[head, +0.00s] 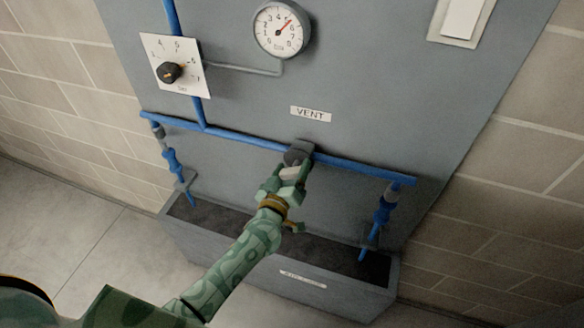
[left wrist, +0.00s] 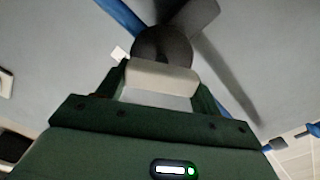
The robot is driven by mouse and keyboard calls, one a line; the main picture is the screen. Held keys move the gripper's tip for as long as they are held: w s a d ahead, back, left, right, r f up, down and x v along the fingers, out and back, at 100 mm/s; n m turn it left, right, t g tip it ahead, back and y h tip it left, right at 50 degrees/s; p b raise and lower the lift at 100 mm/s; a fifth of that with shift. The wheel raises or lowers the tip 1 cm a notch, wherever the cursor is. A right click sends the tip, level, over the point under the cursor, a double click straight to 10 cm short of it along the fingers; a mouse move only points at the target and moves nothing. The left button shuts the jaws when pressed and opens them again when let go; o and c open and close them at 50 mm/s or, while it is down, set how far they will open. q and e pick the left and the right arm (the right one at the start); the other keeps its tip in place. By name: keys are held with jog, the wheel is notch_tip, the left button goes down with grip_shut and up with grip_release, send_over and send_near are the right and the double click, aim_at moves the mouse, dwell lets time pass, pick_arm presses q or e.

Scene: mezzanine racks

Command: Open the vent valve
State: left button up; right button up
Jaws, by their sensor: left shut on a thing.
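The vent valve (head: 297,155) sits on the blue pipe below the VENT label (head: 310,114). It has a dark round hub, which shows close up in the left wrist view (left wrist: 161,46), and a pale handle (left wrist: 160,77). My left gripper (head: 290,174) reaches up from below and is shut on this pale handle. Its fingers show on both sides of the handle in the left wrist view (left wrist: 161,92). The fingers partly hide the handle in the head view. My right gripper is not in view.
A round gauge (head: 281,30) with a red needle and a white dial plate with a black knob (head: 170,73) are above on the grey panel. Blue pipe ends hang over a dark trough (head: 290,277) below. A white switch plate (head: 462,18) is at upper right.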

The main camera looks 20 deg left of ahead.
pick_arm(q)
jog(key=n, duration=0.5)
jog(key=shift+a+f+n, duration=0.15)
jog(key=shift+n, duration=0.15)
jog(key=n, duration=0.5)
jog(key=shift+a+f+n, duration=0.1)
jog(key=shift+f+n, duration=0.15)
jog(key=shift+n, duration=0.15)
jog(key=o, duration=1)
jog(key=shift+s, duration=0.1)
jog(key=s, duration=1.6)
jog(key=shift+a, duration=0.25)
